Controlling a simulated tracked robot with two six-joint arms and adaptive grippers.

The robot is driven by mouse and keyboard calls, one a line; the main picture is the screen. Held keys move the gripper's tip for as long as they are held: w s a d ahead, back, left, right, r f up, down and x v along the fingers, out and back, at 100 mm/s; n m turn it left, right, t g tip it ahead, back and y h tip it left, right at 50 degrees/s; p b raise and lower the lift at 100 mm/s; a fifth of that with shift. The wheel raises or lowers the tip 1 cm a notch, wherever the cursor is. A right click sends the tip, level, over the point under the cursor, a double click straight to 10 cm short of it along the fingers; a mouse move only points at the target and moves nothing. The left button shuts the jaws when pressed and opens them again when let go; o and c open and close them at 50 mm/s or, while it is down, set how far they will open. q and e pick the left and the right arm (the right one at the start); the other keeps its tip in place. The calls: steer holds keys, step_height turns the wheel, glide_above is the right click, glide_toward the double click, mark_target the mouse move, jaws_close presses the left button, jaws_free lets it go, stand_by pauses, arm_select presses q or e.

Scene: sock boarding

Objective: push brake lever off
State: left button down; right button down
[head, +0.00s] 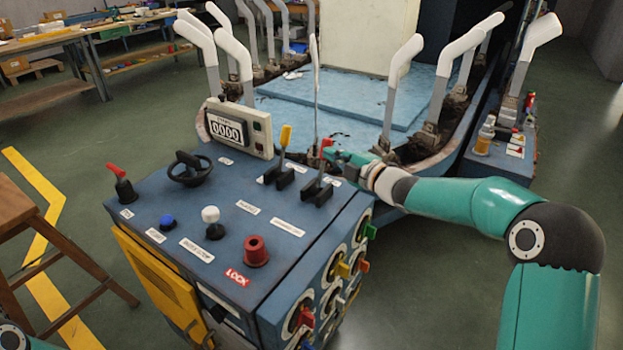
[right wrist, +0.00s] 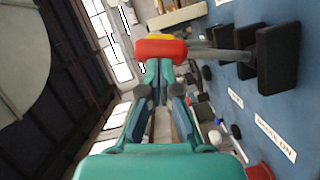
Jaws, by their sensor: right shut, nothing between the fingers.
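The brake lever has a red grip (head: 326,147) and a dark base at the back right corner of the blue console (head: 240,205). Its red grip (right wrist: 160,51) fills the space just past my fingertips in the right wrist view. My right gripper (head: 336,156) is beside the red grip, on its right in the head view. The right wrist view shows the fingers (right wrist: 158,80) together, with nothing held. I cannot tell whether the tips touch the grip. A "BRAKE ON" label (right wrist: 274,139) lies on the panel. My left gripper is out of view.
A yellow-tipped lever (head: 285,136) stands just left of the red one. A counter box (head: 238,127), black handwheel (head: 190,168), white knob (head: 210,214) and red button (head: 256,251) are on the console. White sock forms (head: 400,70) rise behind. A stool (head: 40,235) stands left.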

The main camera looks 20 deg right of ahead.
steer(key=a+r+b+v, duration=0.1)
steer(key=a+b+v, duration=0.1)
steer(key=v, duration=1.1)
steer(key=shift+s+b, duration=0.4)
steer(key=shift+a, duration=0.15)
